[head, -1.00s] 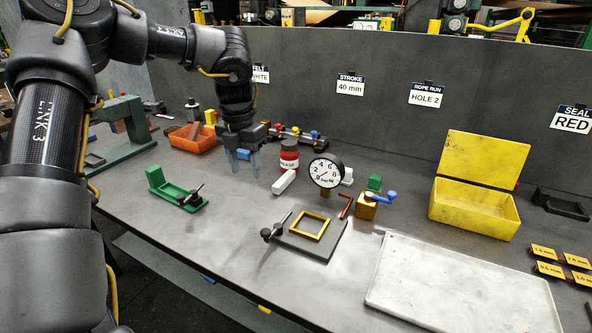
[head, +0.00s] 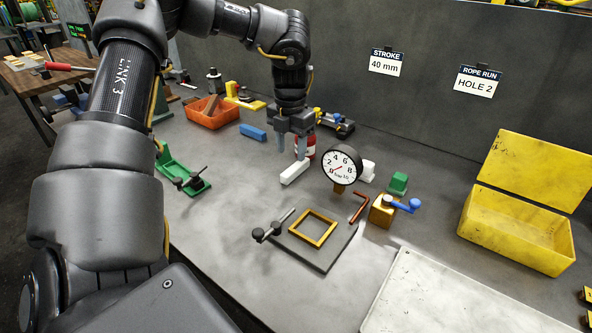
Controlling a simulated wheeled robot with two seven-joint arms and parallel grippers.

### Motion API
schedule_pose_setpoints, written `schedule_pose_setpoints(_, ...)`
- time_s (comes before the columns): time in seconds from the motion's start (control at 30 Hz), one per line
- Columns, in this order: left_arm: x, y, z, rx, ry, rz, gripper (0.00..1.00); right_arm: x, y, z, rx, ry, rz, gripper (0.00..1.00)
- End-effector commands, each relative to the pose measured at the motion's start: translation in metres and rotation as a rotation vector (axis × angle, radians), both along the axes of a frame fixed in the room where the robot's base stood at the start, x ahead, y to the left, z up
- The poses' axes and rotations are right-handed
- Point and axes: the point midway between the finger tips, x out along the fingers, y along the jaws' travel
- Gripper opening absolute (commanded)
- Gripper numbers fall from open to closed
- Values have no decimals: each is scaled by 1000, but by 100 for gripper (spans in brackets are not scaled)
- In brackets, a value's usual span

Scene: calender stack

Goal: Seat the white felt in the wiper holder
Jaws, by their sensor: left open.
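The white felt (head: 294,172), a small white bar, lies on the bench left of the dial gauge. My left gripper (head: 292,150) is open and empty, pointing down, with its fingertips just above and behind the far end of the white bar. I cannot tell whether they touch it. A green channel-shaped holder (head: 179,176) with a black clamp screw, likely the wiper holder, stands to the left beside my left arm, and no felt shows in it. My right gripper is not in view.
A blue bar (head: 253,132) and an orange bin (head: 211,113) lie behind left. The dial gauge (head: 342,166) and a red-and-white can (head: 305,146) stand close to the gripper. A dark plate with a yellow frame (head: 313,228) lies in front. Bare bench lies between holder and plate.

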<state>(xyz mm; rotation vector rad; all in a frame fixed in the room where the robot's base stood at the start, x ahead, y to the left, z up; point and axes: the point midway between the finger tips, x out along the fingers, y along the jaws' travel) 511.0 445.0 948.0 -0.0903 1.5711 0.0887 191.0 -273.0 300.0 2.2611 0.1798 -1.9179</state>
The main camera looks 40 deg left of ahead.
Motion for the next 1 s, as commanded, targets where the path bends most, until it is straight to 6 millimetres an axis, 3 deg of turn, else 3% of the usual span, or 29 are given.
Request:
schedule_pose_setpoints(0.27, 1, -2, -11, 0, 1, -2, 48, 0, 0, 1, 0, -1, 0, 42)
schedule_pose_setpoints(0.6, 1, -3, -54, -2, 1, -3, 48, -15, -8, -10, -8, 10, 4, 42)
schedule_pose_setpoints(0.87, 2, -2, -57, 0, -2, -3, 48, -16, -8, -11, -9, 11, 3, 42)
schedule_pose_setpoints(1.0, 2, -2, -57, 0, -2, -3, 31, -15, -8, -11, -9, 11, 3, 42)
